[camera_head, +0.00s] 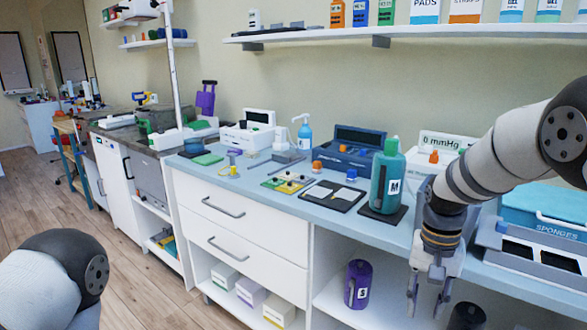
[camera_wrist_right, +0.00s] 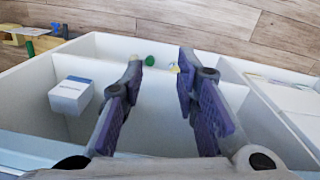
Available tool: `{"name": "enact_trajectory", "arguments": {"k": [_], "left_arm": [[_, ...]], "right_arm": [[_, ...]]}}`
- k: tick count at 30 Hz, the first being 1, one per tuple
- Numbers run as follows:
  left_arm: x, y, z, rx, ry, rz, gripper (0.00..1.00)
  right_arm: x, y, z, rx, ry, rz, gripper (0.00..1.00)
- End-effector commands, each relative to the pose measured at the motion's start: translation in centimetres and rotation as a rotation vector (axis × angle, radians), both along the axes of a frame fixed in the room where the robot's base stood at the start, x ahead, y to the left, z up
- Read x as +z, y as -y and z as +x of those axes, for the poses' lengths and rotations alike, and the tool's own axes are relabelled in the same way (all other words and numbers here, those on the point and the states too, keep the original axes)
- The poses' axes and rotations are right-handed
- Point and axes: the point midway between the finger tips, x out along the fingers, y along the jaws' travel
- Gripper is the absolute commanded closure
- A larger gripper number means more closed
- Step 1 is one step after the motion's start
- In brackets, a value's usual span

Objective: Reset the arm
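My right gripper (camera_head: 428,296) hangs down in front of the open shelf of the counter, below the worktop edge, in the head view. In the right wrist view its two purple-padded fingers (camera_wrist_right: 165,105) are spread apart with nothing between them. My right arm comes in from the right edge, over the counter. Of my left arm, only a grey-white link shows at the lower left of the head view. My left gripper is not in either view.
The blue worktop (camera_head: 330,205) carries a teal bottle (camera_head: 387,180) marked M, a dark blue case (camera_head: 348,150) and a sponges box (camera_head: 545,212). A purple bottle (camera_head: 357,284) stands on the shelf below. A wall shelf (camera_head: 420,32) runs above. The wooden floor (camera_head: 135,275) at left is open.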

Motion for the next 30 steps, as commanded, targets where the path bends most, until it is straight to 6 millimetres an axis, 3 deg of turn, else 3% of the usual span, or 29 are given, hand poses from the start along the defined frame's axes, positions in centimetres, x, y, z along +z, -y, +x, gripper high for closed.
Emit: {"name": "enact_trajectory", "arguments": {"k": [1,3,5,6,8,9,12,16,18,21,30], "left_arm": [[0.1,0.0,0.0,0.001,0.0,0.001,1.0],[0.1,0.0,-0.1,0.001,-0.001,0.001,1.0],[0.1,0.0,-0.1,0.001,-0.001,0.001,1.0],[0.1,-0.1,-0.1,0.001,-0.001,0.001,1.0],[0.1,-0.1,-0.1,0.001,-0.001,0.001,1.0],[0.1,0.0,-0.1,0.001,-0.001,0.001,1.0],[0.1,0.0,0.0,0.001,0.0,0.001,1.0],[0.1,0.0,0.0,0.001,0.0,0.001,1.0],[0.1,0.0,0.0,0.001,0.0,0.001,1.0],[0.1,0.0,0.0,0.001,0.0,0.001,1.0],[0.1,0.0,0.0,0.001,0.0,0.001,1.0]], "right_arm": [[-3.8,0.0,-2.2,0.029,-0.022,0.0,0.72],[-9.0,-0.1,-5.7,0.077,-0.033,0.0,0.72],[-12.9,-0.2,-9.3,0.121,-0.045,0.001,0.72],[-15.1,-0.3,-12.1,0.151,-0.052,0.002,0.72],[-18.0,-0.6,-16.6,0.201,-0.063,0.008,0.72],[-19.4,-0.8,-19.8,0.234,-0.069,0.012,0.72],[-21.2,-1.4,-27.6,0.313,-0.083,0.029,0.72],[-20.7,-2.2,-35.0,0.392,-0.089,0.052,0.72],[-20.1,-2.5,-37.2,0.418,-0.086,0.06,0.72],[-19.6,-2.7,-38.5,0.434,-0.083,0.066,0.72],[-19.5,-2.7,-38.5,0.435,-0.081,0.065,0.72]]}}
